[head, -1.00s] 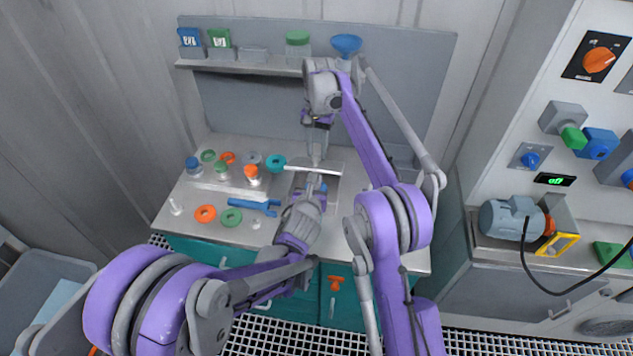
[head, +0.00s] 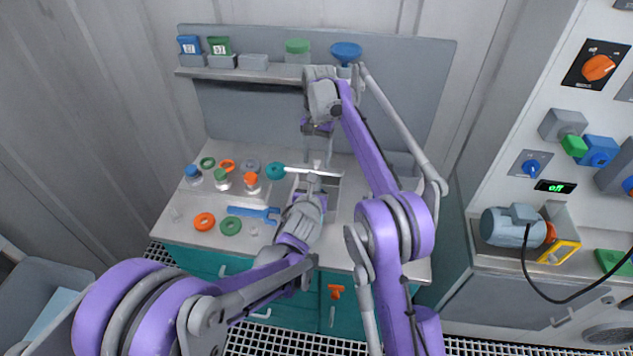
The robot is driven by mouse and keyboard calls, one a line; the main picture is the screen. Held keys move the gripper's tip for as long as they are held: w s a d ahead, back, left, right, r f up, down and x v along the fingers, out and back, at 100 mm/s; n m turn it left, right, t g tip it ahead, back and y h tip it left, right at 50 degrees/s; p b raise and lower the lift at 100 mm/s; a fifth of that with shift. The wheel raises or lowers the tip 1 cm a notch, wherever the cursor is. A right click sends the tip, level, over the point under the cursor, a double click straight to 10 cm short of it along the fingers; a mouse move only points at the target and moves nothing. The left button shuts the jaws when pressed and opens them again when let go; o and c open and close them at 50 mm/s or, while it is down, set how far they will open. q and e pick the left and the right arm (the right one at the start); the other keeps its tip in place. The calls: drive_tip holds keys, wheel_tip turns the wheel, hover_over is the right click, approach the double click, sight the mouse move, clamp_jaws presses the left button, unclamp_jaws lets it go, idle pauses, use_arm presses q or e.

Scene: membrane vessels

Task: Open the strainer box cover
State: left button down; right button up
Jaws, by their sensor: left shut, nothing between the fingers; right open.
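The strainer box (head: 331,187) is a grey box on the bench top, right of the middle row of parts. A pale bar-like edge (head: 296,170) lies across its top; I cannot tell whether it is the cover's edge or its handle. My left gripper (head: 314,186) is at the box's front, just below the bar, and is shut with nothing visibly held. My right gripper (head: 317,160) points down from above, just behind the bar, and is open. The two grippers and the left wrist hide much of the box and cover, so contact is unclear.
Left on the bench are a blue wrench (head: 250,213), an orange ring (head: 204,222), a green ring (head: 231,225), a teal ring (head: 275,171) and several small capped jars. A shelf (head: 270,72) behind holds bins, a green-lidded jar and a blue funnel (head: 346,51).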

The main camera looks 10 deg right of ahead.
drive_tip(key=s+r, duration=0.2)
drive_tip(key=s+d+r+t, duration=0.1)
drive_tip(key=s, duration=0.1)
drive_tip(key=s+d+r+n+t, duration=0.1)
drive_tip(key=r, duration=0.1)
drive_tip(key=shift+s+d+r, duration=0.1)
drive_tip(key=shift+s+r, duration=0.2)
drive_tip(key=shift+s, duration=0.1)
drive_tip(key=s+d+n+t, duration=0.2)
drive_tip(key=s, duration=0.8)
drive_tip(key=s+d+n+t, duration=0.1)
drive_tip(key=s+d+t, duration=0.1)
drive_tip(key=s, duration=0.8)
drive_tip(key=s+d+f+n+t, duration=0.1)
drive_tip(key=s+f, duration=0.7)
drive_tip(key=s, duration=0.2)
drive_tip(key=shift+d+f+n+t, duration=0.15)
drive_tip(key=shift+n+t, duration=0.15)
drive_tip(key=shift+n, duration=0.1)
